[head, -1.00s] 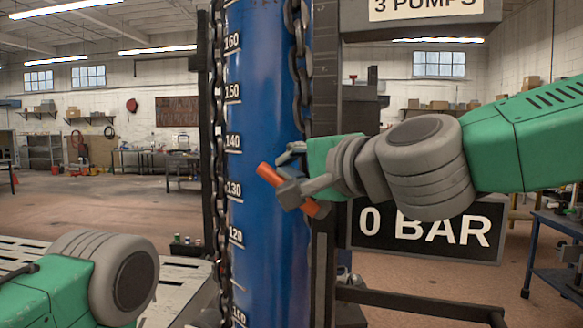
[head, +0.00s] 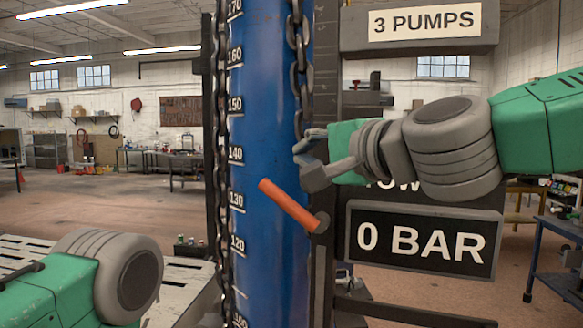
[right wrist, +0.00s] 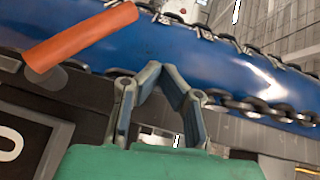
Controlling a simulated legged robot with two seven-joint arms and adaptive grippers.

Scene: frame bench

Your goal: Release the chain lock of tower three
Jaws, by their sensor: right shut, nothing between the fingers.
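The tower is a blue column (head: 262,110) with white height marks and a dark chain (head: 300,75) along each side. An orange lever (head: 288,206) sits on its right side, slanting from upper left down to a round pivot on the dark upright (head: 326,120). My right gripper (head: 302,165) is shut and empty just above the lever, apart from it. In the right wrist view the shut fingertips (right wrist: 160,68) are in front of the blue column, and the orange lever (right wrist: 80,38) is at upper left. My left arm shows at lower left, its gripper out of frame.
A sign reading 3 PUMPS (head: 424,20) is at top right. A panel reading 0 BAR (head: 422,240) hangs right of the column, below my right arm. A pale slatted bench (head: 185,275) is at lower left. A blue cart (head: 556,250) stands at far right.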

